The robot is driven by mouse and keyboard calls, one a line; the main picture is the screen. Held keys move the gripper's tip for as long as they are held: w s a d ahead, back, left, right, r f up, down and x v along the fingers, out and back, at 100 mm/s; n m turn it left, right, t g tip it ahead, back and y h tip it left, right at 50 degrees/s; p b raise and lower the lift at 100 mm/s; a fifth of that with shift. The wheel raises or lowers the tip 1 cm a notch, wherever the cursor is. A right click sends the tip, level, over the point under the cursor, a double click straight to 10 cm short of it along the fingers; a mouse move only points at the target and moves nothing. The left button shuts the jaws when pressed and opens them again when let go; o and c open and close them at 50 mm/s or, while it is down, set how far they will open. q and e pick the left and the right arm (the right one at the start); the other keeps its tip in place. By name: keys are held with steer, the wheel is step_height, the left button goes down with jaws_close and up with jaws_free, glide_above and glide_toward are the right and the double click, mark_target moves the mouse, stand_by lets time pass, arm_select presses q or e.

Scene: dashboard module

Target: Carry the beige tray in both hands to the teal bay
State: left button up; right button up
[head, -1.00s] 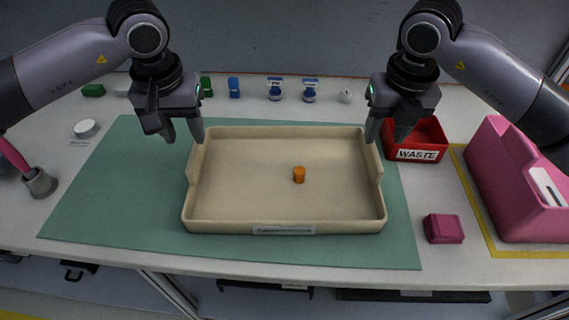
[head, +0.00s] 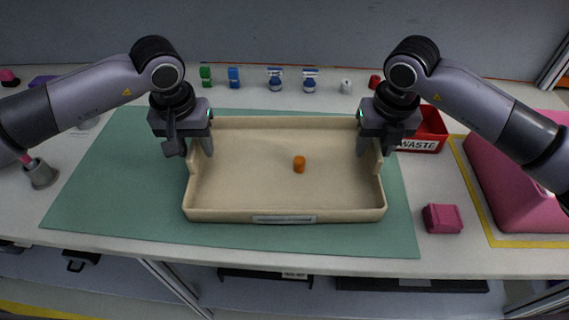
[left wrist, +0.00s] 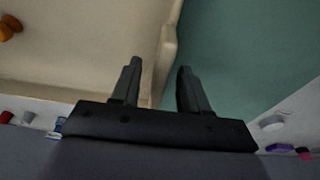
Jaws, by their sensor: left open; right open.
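My right gripper (head: 374,146) is open at the tray's right side wall. Its fingers partly hide that wall, and I cannot tell whether they touch it.
A red waste bin (head: 430,130) stands behind my right gripper. A pink bin (head: 505,190) and a small magenta block (head: 442,218) are at the right. A grey cup (head: 41,174) is at the left. Small bottles (head: 275,80) and blocks line the back.

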arm_select(q)
jaws_close()
arm_select(e)
jaws_close()
arm_select(q)
steer(key=shift+r, duration=0.2)
arm_select(e)
steer(key=shift+r, duration=0.2)
